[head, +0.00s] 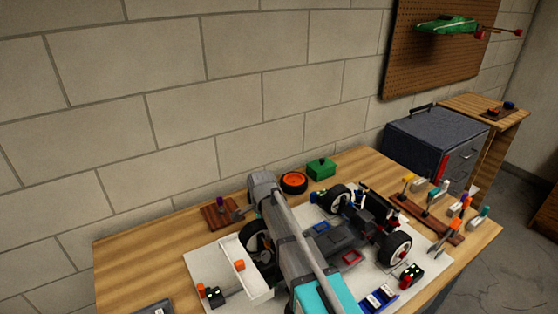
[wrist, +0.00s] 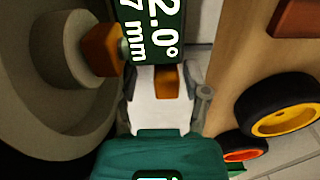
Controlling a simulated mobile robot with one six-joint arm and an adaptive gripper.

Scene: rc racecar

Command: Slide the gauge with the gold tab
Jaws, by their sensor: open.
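A white gauge-like panel (head: 247,277) with an orange-gold tab (head: 239,265) stands beside the car's near-left wheel (head: 254,236). In the wrist view an orange-gold tab (wrist: 166,82) on a white surface (wrist: 158,112) lies between the fingers of my gripper (wrist: 166,98). The fingers are open, apart from each other; I cannot tell whether they touch the tab. A dark green readout (wrist: 152,28) reads "2.0°" and "7 mm". An orange-brown block (wrist: 101,50) sits at its left, by the wheel. My arm hides much of the car in the head view.
A loose tyre with an orange hub (head: 293,183) and a green box (head: 321,168) lie at the table's back. A brown block with a purple knob (head: 220,212) is to the left. A tool rack (head: 430,217) and a grey toolbox (head: 430,145) stand right.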

